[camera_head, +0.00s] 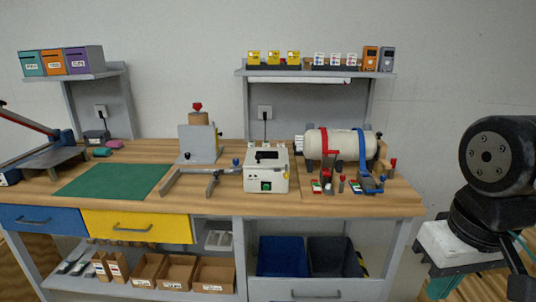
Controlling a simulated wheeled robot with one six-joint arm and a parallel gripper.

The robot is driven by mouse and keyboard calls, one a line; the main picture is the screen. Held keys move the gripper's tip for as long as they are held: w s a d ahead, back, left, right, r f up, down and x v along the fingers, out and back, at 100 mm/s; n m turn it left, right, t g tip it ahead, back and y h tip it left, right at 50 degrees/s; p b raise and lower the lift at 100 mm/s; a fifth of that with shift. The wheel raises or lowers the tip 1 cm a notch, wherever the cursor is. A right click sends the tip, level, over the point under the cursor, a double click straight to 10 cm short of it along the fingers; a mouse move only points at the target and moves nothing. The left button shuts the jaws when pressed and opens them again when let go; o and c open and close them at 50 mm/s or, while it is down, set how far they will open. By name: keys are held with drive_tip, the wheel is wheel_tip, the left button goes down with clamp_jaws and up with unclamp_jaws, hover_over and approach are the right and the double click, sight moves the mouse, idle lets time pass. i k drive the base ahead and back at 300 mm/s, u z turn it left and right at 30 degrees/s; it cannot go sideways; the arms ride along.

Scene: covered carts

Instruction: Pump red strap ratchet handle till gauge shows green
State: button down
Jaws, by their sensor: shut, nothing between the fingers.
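A white cylinder (341,144) lies on its side at the right part of the wooden workbench. A red strap (324,142) wraps around its left part and a blue strap (362,147) around its right part. Below the red strap sits a small red ratchet (328,179), with a small gauge (316,187) showing some green and red beside it; its reading is too small to tell. Short red-topped levers stand near it. My gripper is out of view; only dark links of my arm show at the right.
A white box with a green switch (266,186) stands left of the cylinder. A blue-handled ratchet (370,184) is close on the right. A green mat (113,181) lies at left. A shelf (315,74) hangs above the cylinder.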

sight(327, 162)
drive_tip(key=u, duration=0.15)
drive_tip(key=i, duration=1.05)
drive_tip(key=z, duration=0.9)
